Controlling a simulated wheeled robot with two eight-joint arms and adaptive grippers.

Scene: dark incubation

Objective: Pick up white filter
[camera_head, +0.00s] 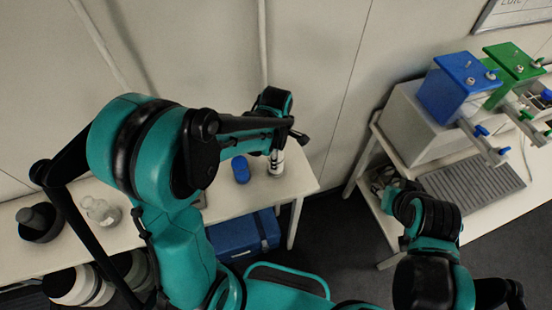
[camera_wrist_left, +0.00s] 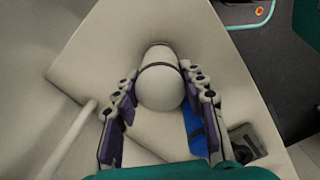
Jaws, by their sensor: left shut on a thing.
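The white filter (camera_wrist_left: 160,88) is a rounded white cylinder with a thin dark ring, seen between the fingers in the left wrist view. In the head view its lower part (camera_head: 276,165) shows under my left gripper (camera_head: 278,148), near the right end of the left table. My left gripper is shut on the filter, with a finger on either side in the wrist view (camera_wrist_left: 160,78). I cannot tell whether the filter touches the table. My right gripper (camera_head: 386,180) is by the left edge of the right table; its finger opening cannot be made out.
A blue cylinder (camera_head: 240,169) stands left of the filter on the white table (camera_head: 303,177). A clear bottle (camera_head: 101,211) and a dark round object (camera_head: 39,222) are farther left. A blue box (camera_head: 243,236) sits below. Blue (camera_head: 458,85) and green (camera_head: 513,62) devices stand right.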

